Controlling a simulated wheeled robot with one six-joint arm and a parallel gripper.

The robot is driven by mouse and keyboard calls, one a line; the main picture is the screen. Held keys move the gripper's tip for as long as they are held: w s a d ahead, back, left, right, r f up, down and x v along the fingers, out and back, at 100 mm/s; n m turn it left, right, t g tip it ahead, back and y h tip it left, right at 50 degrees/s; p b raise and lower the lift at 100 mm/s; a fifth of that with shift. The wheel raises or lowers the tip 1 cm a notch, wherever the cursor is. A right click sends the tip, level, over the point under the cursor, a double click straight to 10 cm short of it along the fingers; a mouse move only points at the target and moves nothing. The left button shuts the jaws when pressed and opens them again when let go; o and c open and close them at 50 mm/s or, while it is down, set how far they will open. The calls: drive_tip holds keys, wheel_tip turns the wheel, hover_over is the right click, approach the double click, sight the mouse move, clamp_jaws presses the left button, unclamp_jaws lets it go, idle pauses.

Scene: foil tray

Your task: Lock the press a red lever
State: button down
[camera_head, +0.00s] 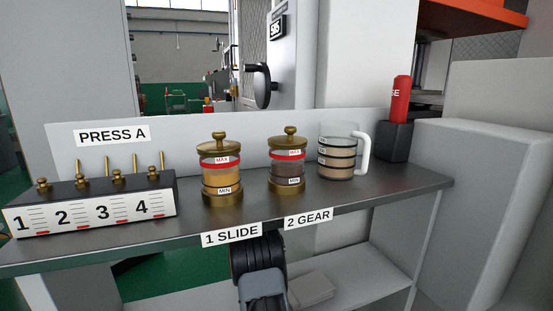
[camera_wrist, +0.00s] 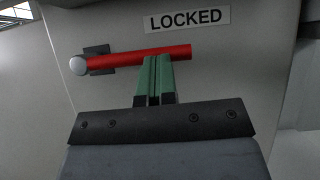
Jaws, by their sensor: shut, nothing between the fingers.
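In the wrist view a red lever (camera_wrist: 140,58) lies nearly level across a pale panel (camera_wrist: 255,75). It has a grey round knob (camera_wrist: 78,66) at its left end and a dark bracket (camera_wrist: 97,49) close to that end. A sign reading LOCKED (camera_wrist: 187,19) is on the panel just above the lever's right part. My gripper (camera_wrist: 157,60) is shut and empty, its green fingers pointing up with their tips at the lever's lower edge. I cannot tell whether they touch it. The lever does not show in the head view.
In the head view a dark bench (camera_head: 340,200) carries a numbered block (camera_head: 90,215), two brass-lidded jars (camera_head: 221,178) (camera_head: 287,166), and a jug (camera_head: 338,150). A red bottle (camera_head: 401,100) stands in a dark holder at right. My arm is low in front of the bench.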

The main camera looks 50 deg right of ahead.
drive_tip(key=shift+s+d, duration=0.1)
drive_tip(key=shift+s, duration=0.15)
drive_tip(key=d+f+b+v, duration=0.1)
drive_tip(key=b+v, duration=0.3)
drive_tip(key=v, duration=0.9)
drive_tip(key=shift+d+f, duration=0.2)
drive_tip(key=shift+f, duration=0.5)
